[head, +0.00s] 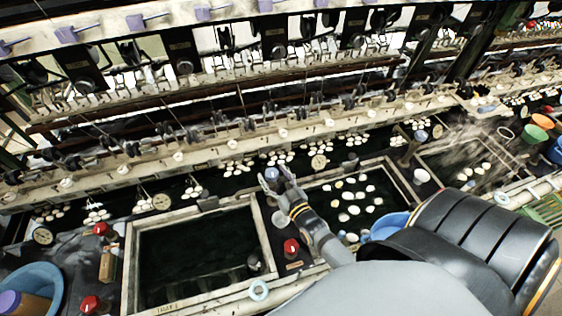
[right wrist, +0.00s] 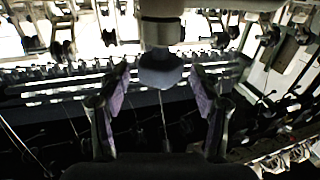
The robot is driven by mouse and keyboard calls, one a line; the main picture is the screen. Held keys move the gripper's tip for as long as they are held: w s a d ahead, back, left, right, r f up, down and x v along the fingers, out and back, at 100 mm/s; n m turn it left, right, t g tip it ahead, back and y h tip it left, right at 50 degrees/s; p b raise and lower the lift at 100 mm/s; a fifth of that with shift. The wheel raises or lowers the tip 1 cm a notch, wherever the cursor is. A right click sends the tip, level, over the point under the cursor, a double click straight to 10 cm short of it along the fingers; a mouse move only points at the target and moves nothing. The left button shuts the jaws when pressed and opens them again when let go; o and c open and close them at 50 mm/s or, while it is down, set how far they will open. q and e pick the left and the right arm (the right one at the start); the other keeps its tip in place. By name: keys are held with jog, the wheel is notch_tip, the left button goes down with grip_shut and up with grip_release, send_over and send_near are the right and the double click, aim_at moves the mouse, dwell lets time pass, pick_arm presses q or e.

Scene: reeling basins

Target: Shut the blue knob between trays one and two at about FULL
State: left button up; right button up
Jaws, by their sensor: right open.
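The blue knob (head: 271,174) stands on the dark strip between the two near trays, at their far end. Tray one (head: 134,262), with a label on its near rim, holds dark water. Tray two (head: 398,180), to its right, holds several white cocoons. My right gripper (head: 276,181) is open around or just over the blue knob. In the right wrist view the knob (right wrist: 160,70) shows between the two spread fingers (right wrist: 158,92), with a gap on each side. Its pointer and scale are too small to read. My left gripper is not in view.
A red knob (head: 291,247) stands nearer on the same strip, with a white cup (head: 279,218) beyond it. More red knobs (head: 100,229) and a blue basin (head: 14,280) are at left. The long reeling frame (head: 215,145) crosses behind the trays. A blue bowl (head: 388,225) is partly hidden by my arm.

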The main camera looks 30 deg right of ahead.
jog(key=s, duration=1)
jog(key=shift+s, duration=0.4)
dwell(1.4)
